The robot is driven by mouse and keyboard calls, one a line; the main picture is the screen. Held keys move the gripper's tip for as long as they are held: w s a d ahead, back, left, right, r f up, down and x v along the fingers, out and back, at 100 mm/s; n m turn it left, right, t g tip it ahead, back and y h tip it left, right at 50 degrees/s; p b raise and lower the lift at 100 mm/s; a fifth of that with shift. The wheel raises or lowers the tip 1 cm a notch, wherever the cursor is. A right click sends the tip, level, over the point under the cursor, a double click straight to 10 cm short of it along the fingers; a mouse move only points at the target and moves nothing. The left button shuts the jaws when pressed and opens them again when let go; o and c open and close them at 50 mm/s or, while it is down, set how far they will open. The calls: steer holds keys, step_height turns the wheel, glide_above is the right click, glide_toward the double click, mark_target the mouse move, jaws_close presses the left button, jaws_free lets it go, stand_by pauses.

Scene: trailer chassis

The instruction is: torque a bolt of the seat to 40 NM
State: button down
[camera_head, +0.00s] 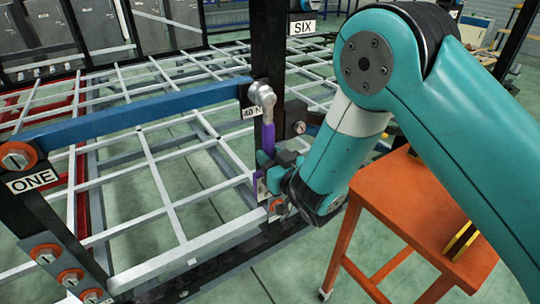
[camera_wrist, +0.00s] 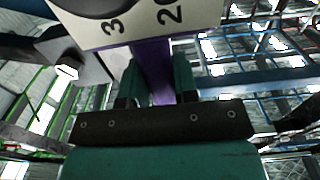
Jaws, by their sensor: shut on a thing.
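A torque wrench with a purple handle (camera_head: 268,137) and a silver round head (camera_head: 262,96) stands upright, head up, in front of the chassis frame. A white tag reading "40 N", partly cut off, shows by its head. My gripper (camera_head: 268,168) is shut on the purple handle. In the wrist view my gripper's teal fingers (camera_wrist: 157,88) close on the purple handle (camera_wrist: 150,60), below a pale panel with numbers (camera_wrist: 150,25). I cannot tell which part is the seat.
A blue bar (camera_head: 130,112) and a grid of pale metal bars (camera_head: 150,170) fill the left and middle. A SIX sign (camera_head: 302,27) is on the far post. An orange table (camera_head: 420,215) stands at right, below my arm. Green floor is free at the front.

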steer(key=shift+w+a+r+p, duration=0.1)
steer(key=shift+w+a+p, duration=0.2)
steer(key=shift+p, duration=0.45)
stand_by(0.5)
steer(key=c, duration=1.5)
jaws_free()
steer(key=shift+c, duration=0.2)
jaws_close()
